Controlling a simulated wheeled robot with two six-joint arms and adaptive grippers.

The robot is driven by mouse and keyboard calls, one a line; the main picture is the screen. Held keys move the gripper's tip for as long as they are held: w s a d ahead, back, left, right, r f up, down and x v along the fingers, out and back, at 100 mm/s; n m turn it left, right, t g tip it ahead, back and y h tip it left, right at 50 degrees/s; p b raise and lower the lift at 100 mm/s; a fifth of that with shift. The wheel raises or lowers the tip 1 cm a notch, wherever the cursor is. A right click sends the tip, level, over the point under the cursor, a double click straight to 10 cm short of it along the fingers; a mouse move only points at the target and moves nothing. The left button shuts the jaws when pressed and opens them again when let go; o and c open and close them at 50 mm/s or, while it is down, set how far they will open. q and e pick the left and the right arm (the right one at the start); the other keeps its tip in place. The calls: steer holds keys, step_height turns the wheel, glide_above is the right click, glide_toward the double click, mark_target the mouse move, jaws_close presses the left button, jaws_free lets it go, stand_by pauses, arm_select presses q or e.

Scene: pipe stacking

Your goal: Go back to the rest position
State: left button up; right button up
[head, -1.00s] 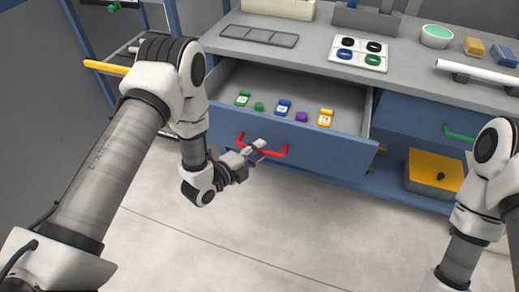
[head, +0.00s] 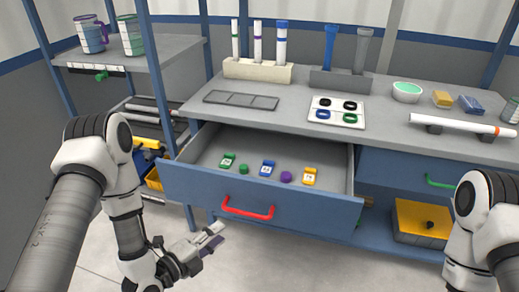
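My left gripper (head: 212,238) is low at the left, in front of the open drawer (head: 180,188) and apart from its red handle (head: 248,210). Its fingers point right and look slightly parted, with nothing seen between them. My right arm comes in at the right edge; its gripper is out of the picture. The drawer is pulled out and holds green, blue and yellow labelled pieces (head: 267,169), a small green piece (head: 243,169) and a purple piece (head: 286,177).
The grey workbench (head: 300,90) carries a rack of tubes (head: 258,72), a card with rings (head: 337,111), a bowl (head: 406,92) and a white pipe (head: 460,124). A yellow box (head: 421,222) sits under it. A shelf with mugs (head: 131,36) stands at left. Floor before the drawer is clear.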

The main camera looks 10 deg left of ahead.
arm_select(q)
steer(key=s+d+r+g+p, duration=0.3)
steer(key=d+r+p, duration=0.1)
steer(key=p, duration=0.5)
steer(key=s+a+f+n+g+y+p, duration=0.1)
steer(key=s+a+f+n+g+y, duration=0.1)
steer(key=s+n, duration=0.4)
steer(key=s+a+f+n+g+y, duration=0.2)
steer(key=s+f+n+g, duration=0.2)
steer(key=s+n, duration=0.3)
steer(key=s+a+f+n+g+y+p, duration=0.1)
steer(key=s+a+f+n+g+y, duration=0.1)
steer(key=s+n+g, duration=0.3)
steer(key=s+f+n, duration=0.1)
steer(key=n, duration=0.3)
steer(key=shift+s+a+g+y+p, duration=0.2)
steer(key=shift+a+g+y+p, duration=0.1)
steer(key=shift+y, duration=0.1)
steer(key=shift+n, duration=0.3)
